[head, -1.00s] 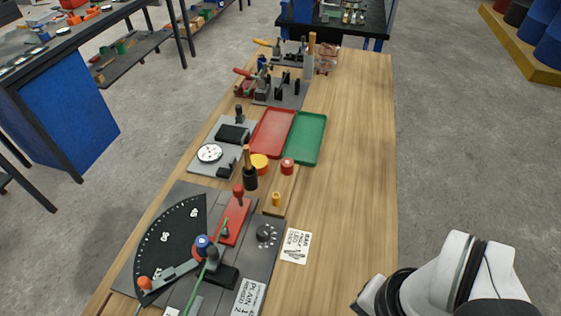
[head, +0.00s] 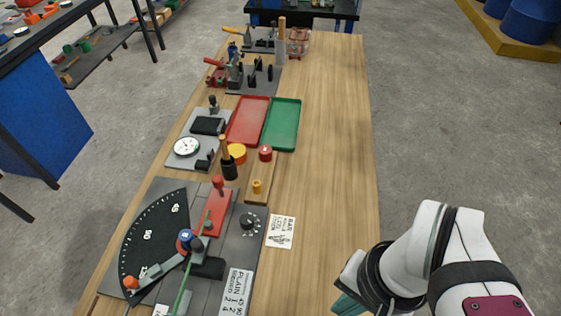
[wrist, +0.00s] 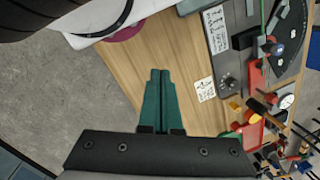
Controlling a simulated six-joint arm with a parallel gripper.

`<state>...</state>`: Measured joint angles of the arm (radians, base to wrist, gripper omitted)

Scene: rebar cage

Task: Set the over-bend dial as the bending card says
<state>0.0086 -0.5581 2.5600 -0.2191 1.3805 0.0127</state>
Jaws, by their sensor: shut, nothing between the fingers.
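The over-bend dial (head: 250,221) is a small black knob with marks around it, on the right part of the grey bending plate (head: 222,262). The dial also shows in the wrist view (wrist: 228,82). Its setting is too small to read. A white card (head: 236,293) headed PLAIN, with a few numbers, lies on the plate below the dial. Another white card (head: 280,231), with small print and a drawing, lies on the wood right of the dial. My gripper (wrist: 160,75), with green fingers, is shut and empty, apart from the dial, near the table's right side.
A black angle scale (head: 155,240), a blue-topped post (head: 186,238) and a long green bar (head: 187,270) are on the plate. Beyond are a red tray (head: 248,121), a green tray (head: 282,124) and a round gauge (head: 186,147). The table's right strip is clear.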

